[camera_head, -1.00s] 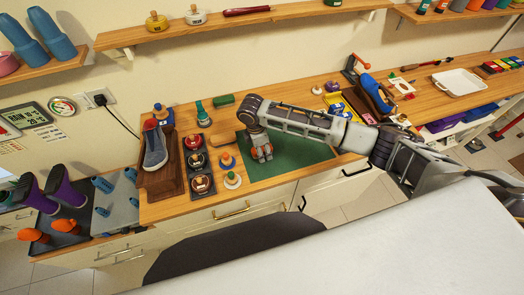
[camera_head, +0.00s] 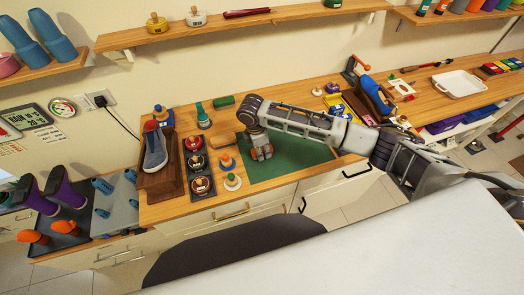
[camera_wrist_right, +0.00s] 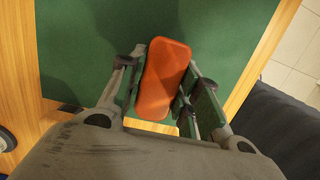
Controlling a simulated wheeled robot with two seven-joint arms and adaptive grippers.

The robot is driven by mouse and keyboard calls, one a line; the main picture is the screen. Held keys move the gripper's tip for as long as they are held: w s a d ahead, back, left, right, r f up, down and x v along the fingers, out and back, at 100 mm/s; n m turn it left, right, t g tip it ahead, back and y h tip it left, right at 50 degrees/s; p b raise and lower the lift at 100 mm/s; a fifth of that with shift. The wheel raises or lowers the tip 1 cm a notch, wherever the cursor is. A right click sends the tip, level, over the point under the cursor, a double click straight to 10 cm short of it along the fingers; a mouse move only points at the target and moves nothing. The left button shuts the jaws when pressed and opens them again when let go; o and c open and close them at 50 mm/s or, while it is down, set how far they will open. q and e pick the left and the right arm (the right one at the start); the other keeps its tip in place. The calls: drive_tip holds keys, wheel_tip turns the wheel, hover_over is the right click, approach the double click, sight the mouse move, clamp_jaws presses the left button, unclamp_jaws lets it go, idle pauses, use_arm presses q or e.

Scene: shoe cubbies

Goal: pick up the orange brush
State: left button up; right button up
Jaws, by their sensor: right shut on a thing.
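The orange brush (camera_wrist_right: 163,80) shows in the right wrist view as an orange block with rounded corners. It lies between the two fingers of my right gripper (camera_wrist_right: 166,88), which is shut on it, over the green mat (camera_wrist_right: 75,45). In the head view my right gripper (camera_head: 261,152) points down at the left part of the mat (camera_head: 300,156), and the brush is mostly hidden there by the fingers. I cannot tell whether the brush touches the mat. My left gripper is not in view.
Left of the mat are round tins (camera_head: 196,163), small stoppered bottles and a shoe (camera_head: 154,150) on a wooden stand (camera_head: 165,180). A green block (camera_head: 224,101) lies behind. The mat's right part is clear.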

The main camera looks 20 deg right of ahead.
drive_tip(key=shift+r+b, duration=0.45)
drive_tip(key=shift+r, duration=4.35)
drive_tip(key=o, duration=0.5)
drive_tip(key=shift+c, duration=0.2)
drive_tip(key=c, duration=0.3)
